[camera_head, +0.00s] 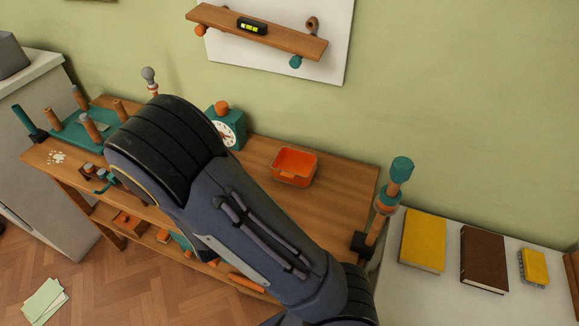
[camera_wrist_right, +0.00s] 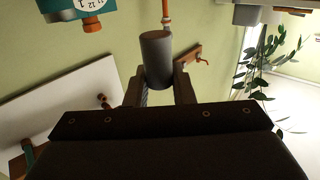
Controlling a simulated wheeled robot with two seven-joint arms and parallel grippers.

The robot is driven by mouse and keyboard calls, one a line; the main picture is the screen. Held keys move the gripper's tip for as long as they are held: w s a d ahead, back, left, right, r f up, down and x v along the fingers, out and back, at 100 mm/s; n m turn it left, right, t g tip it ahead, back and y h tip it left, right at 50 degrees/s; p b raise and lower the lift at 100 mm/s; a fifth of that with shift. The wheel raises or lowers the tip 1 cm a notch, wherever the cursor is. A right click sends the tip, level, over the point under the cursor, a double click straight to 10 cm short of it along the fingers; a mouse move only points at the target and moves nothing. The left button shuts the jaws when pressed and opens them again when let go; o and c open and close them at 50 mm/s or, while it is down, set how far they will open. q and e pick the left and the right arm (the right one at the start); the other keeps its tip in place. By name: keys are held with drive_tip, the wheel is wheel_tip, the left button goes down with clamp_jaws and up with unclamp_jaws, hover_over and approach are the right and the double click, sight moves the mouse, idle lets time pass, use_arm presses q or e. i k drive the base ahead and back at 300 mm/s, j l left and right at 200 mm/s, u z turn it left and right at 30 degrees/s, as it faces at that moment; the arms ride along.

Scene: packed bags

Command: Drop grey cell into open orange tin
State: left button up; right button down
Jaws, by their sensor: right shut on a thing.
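The grey cell (camera_wrist_right: 157,60) is a smooth grey cylinder. My right gripper (camera_wrist_right: 159,88) is shut on it, with one finger on each side, in the right wrist view. The open orange tin (camera_head: 295,166) stands on the wooden bench, with its open top facing up and its inside looking empty. In the head view my right arm crosses the bench to the left of the tin, and I cannot make out its gripper or the cell there. The tin does not show in the right wrist view. My left gripper is in neither view.
A teal clock (camera_head: 226,127) stands behind my arm, left of the tin. A teal peg rack (camera_head: 75,132) is at the bench's left end. A stacked post (camera_head: 387,198) rises at the right end. Bare bench (camera_head: 343,190) lies right of the tin. Books (camera_head: 423,241) lie further right.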

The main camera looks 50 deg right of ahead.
sight(299, 171)
drive_tip(key=k+z, duration=0.1)
drive_tip(key=k, duration=0.5)
drive_tip(key=k+l+z, duration=0.1)
drive_tip(key=k, duration=0.5)
drive_tip(key=i+z, duration=0.15)
drive_tip(key=z, duration=0.2)
drive_tip(key=i+j+z, duration=0.1)
drive_tip(key=z, duration=0.25)
drive_tip(key=i+j+z, duration=0.1)
drive_tip(key=z, duration=0.25)
drive_tip(key=i, duration=0.1)
